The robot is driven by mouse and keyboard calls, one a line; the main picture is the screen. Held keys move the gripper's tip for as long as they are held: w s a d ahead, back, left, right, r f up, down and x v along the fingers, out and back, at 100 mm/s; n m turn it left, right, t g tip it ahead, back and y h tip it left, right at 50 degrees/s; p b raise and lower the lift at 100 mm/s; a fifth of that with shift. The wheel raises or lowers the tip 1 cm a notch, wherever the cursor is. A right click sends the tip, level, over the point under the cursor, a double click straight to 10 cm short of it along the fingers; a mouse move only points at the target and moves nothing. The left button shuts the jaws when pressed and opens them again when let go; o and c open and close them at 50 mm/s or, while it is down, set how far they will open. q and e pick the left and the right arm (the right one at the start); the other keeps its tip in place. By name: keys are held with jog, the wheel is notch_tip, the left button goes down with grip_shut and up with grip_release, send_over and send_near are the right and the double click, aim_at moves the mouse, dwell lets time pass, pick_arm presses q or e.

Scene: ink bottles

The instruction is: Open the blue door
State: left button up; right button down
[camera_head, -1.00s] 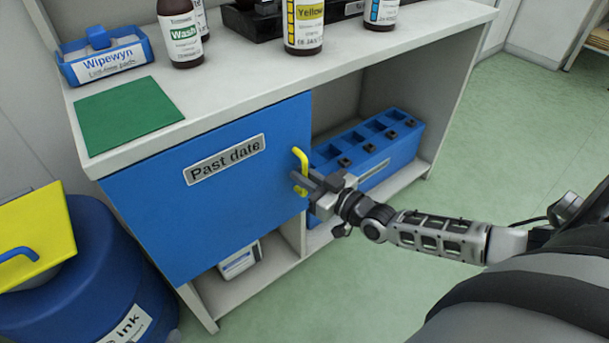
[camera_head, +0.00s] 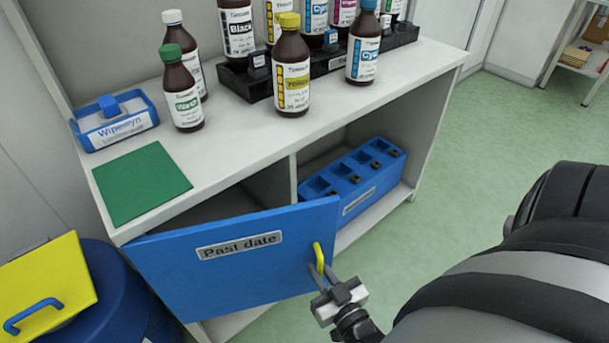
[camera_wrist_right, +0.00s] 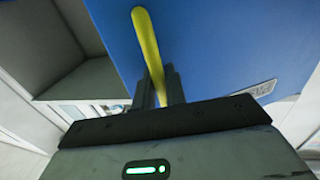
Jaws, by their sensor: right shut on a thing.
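The blue door (camera_head: 232,262) carries a "Past date" label and stands partly open, swung out from the cabinet on its left side. Its yellow handle (camera_head: 319,258) is near the door's right edge. My right gripper (camera_head: 328,278) is shut on the handle; in the right wrist view the yellow handle (camera_wrist_right: 149,50) runs down between the fingers, with the blue door (camera_wrist_right: 215,45) behind. Part of the dark cabinet inside shows above the door's top edge. My left gripper is not in view.
Bottles, including a white-labelled one with a green cap (camera_head: 183,95), stand on the white counter (camera_head: 235,150) beside a green mat (camera_head: 140,183). A blue rack (camera_head: 372,200) sits in the open right compartment. A blue bin with a yellow lid (camera_head: 45,290) stands left of the door.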

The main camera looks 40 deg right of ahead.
jog(key=shift+s+a+p, duration=0.15)
jog(key=shift+s+a, duration=0.4)
jog(key=shift+s, duration=0.25)
jog(key=shift+s+a+p, duration=0.15)
jog(key=shift+s+a, duration=0.35)
jog(key=shift+s, duration=0.25)
jog(key=c, duration=1.8)
grip_release()
jog(key=shift+c, duration=0.2)
